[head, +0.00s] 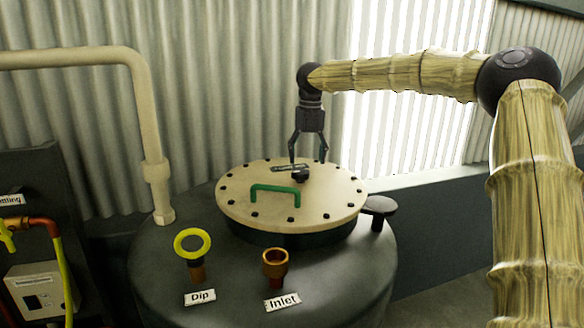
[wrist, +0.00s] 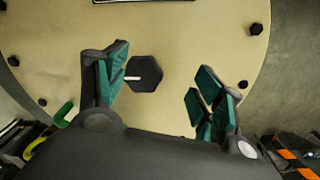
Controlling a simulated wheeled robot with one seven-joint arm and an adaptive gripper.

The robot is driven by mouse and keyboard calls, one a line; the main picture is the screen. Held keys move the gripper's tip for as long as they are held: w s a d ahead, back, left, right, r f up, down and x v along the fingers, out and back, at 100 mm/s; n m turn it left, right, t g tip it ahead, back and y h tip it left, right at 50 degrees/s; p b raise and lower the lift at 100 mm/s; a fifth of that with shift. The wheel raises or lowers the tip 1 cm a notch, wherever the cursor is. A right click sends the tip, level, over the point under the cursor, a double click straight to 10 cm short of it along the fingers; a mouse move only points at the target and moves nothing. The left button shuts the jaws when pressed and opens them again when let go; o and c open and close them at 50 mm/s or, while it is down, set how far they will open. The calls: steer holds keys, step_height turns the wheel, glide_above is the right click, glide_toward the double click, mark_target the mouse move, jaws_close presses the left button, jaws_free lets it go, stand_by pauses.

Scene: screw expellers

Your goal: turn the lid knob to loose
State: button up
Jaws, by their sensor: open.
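The lid knob (head: 301,176) is a small black knob on the round cream lid (head: 240,205), which has black bolts around its rim. In the wrist view the knob (wrist: 147,74) looks many-sided, with a white pointer line towards the left. My gripper (head: 308,161) hangs over the lid from above, fingers down, open and empty. In the wrist view the knob shows between the fingers of my gripper (wrist: 160,68), closer to the left finger. I cannot tell whether that finger touches it. A label plate (head: 290,168) lies just behind the knob, its text unreadable.
A green handle (head: 275,190) arches up from the lid in front of the knob. The yellow Dip ring (head: 192,262) and copper Inlet fitting (head: 275,268) stand on the dark tank (head: 345,275). A black round-topped post (head: 378,206) is right of the lid; a cream pipe (head: 150,150) rises left.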

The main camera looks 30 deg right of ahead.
mark_target(301, 170)
steer(key=shift+n, duration=0.3)
steer(key=s+a, duration=0.2)
steer(key=s, duration=0.1)
steer(key=s+a+p, duration=0.1)
steer(key=s, duration=0.1)
steer(key=shift+s, duration=0.1)
steer(key=shift+g, duration=0.3)
steer(key=w+f, duration=0.1)
steer(key=w, duration=0.1)
steer(key=w+f, duration=0.2)
steer(key=w, duration=0.1)
steer(key=w+f, duration=0.2)
steer(key=shift+w+d+f, duration=0.25)
steer(key=shift+w+d, duration=0.05)
steer(key=shift+w, duration=0.1)
steer(key=shift+s+r, duration=0.2)
steer(key=shift+s, duration=0.2)
steer(key=c, duration=0.5)
steer(key=shift+s+r, duration=0.3)
steer(key=shift+s, duration=0.45)
steer(key=c, duration=0.5)
steer(key=shift+s+r, duration=0.15)
steer(key=shift+s, duration=0.1)
steer(key=shift+s+a+r, duration=0.25)
steer(key=shift+r, duration=0.15)
steer(key=shift+s+r, duration=0.2)
steer(key=shift+s, duration=0.15)
steer(key=shift+w+d+f, duration=0.15)
steer(key=shift+f, duration=0.05)
